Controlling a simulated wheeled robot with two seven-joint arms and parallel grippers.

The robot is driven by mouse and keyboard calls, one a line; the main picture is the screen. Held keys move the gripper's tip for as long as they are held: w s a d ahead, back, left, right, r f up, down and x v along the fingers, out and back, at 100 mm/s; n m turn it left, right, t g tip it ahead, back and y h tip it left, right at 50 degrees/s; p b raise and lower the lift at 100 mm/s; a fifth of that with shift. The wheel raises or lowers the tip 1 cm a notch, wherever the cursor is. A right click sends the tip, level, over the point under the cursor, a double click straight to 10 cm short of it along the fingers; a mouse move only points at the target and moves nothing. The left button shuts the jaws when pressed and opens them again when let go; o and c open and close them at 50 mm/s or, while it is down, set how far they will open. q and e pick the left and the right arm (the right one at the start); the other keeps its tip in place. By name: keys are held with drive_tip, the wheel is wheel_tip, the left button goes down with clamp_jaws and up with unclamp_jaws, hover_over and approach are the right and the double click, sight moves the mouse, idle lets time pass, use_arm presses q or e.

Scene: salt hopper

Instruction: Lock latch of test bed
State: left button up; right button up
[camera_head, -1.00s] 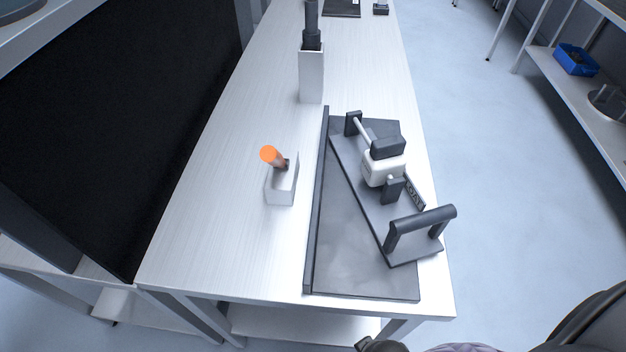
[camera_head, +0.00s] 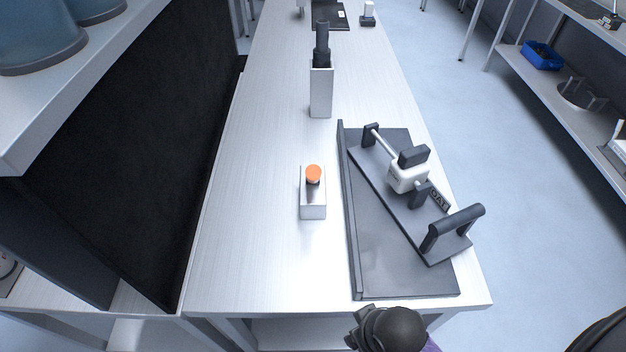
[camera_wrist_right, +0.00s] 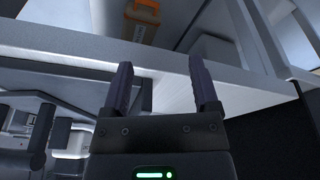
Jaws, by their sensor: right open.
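The test bed is a dark tray (camera_head: 400,272) on the table, with a tilted dark plate across it. The plate carries a white block (camera_head: 406,178) with a dark top on a light rod, and a dark handle (camera_head: 455,225) at its near right end. Which part is the latch, and whether it is locked, I cannot tell. My right gripper (camera_wrist_right: 160,85) is open and empty by the table edge in the right wrist view. In the head view only part of my right arm (camera_head: 390,328) shows at the table's near edge. My left gripper is not in view.
A light box with an orange knob (camera_head: 313,173) stands left of the tray. A white holder (camera_head: 321,92) with a dark tool stands behind it. A black panel borders the left side. The table (camera_head: 255,240) is clear left of the orange-knobbed box.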

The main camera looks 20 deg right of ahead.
wheel_tip(320, 180, up, 4)
drive_tip(key=w, duration=0.1)
drive_tip(key=t+p, duration=0.1)
drive_tip(key=t, duration=1.4)
approach(316, 181)
drive_tip(key=w, duration=0.2)
drive_tip(key=shift+h, duration=0.3)
drive_tip(key=w, duration=0.4)
drive_tip(key=w+b, duration=0.1)
drive_tip(key=w, duration=0.3)
drive_tip(key=shift+w+f, duration=0.25)
drive_tip(key=shift+w+r+b, duration=0.1)
drive_tip(key=shift+w+b, duration=0.2)
drive_tip(key=shift+w, duration=0.2)
clamp_jaws()
